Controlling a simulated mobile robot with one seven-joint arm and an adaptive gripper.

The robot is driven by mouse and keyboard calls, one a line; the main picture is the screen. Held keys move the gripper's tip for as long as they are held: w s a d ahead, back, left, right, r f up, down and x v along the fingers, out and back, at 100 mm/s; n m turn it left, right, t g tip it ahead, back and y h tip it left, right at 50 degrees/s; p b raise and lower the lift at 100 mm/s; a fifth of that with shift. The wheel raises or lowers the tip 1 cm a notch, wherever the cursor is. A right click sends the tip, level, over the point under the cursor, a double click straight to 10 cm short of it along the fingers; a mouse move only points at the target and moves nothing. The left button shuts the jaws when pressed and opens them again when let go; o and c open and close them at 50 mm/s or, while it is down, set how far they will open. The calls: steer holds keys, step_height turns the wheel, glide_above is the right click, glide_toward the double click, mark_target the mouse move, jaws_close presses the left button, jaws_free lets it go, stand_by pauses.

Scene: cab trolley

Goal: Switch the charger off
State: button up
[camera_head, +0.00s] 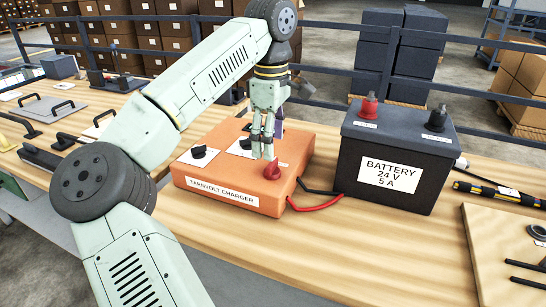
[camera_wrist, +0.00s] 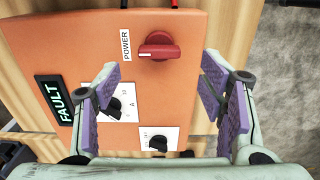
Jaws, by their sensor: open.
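The orange charger (camera_head: 215,178), labelled "TARNVOLT CHARGER", sits on the wooden bench. Its red POWER knob (camera_head: 272,172) is on the top face at the right; in the wrist view the knob (camera_wrist: 158,46) has its handle lying across the picture, beside the POWER label (camera_wrist: 126,45). Two black knobs, one (camera_wrist: 113,108) and another (camera_wrist: 158,143), sit on white scale plates. A dark FAULT display (camera_wrist: 58,101) shows light green letters. My gripper (camera_head: 262,152) is open and empty above the charger, pointing down; in the wrist view its fingers (camera_wrist: 162,88) stand apart, with the red knob beyond them.
A black battery (camera_head: 395,150) marked 24 V 5 A stands right of the charger, joined by red and black cables (camera_head: 318,204). A wooden board (camera_head: 490,250) lies at the right. Metal plates with handles (camera_head: 48,108) lie at the left. The front bench is clear.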

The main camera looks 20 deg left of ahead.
mark_target(272, 169)
steer(key=shift+d+f+p, duration=0.1)
steer(key=shift+f+p, duration=0.3)
steer(key=shift+f, duration=2.25)
steer(key=shift+c, duration=0.6)
steer(key=c, duration=1)
